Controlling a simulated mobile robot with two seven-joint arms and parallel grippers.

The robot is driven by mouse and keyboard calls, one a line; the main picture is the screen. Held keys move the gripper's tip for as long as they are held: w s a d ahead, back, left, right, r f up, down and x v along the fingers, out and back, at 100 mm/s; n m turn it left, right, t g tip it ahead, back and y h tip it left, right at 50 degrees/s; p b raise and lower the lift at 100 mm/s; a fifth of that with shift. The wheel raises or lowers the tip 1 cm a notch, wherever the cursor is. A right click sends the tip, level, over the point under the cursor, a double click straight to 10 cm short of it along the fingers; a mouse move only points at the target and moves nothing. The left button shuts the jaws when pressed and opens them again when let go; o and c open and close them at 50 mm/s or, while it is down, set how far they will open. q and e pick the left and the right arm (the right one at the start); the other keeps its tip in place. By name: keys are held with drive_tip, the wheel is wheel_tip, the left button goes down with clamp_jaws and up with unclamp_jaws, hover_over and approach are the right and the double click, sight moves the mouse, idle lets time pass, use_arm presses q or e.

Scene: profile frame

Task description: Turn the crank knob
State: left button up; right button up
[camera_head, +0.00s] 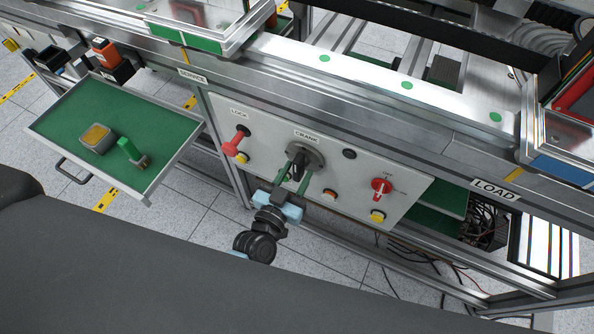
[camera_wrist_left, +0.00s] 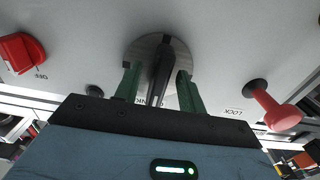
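The crank knob (camera_head: 299,164) is a black bar handle on a round grey disc, under the CRANK label on the light grey panel. In the left wrist view the black bar (camera_wrist_left: 161,72) stands nearly upright, slightly tilted. My left gripper (camera_head: 295,181) is at the knob, its two green fingers pointing at the disc. In the left wrist view its fingers (camera_wrist_left: 159,84) are apart, one on each side of the bar. Gaps show between bar and fingers, so the gripper is open around the knob. My right gripper is not in view.
A red LOCK knob (camera_head: 236,143) is left of the crank, and a red rotary switch (camera_head: 381,189) is right of it. Several small buttons sit on the panel (camera_head: 345,185). An open drawer with a green floor (camera_head: 75,110) juts out at left.

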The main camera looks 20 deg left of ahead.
use_arm(q)
drive_tip(key=shift+w+d, duration=0.1)
drive_tip(key=shift+w, duration=0.35)
clamp_jaws()
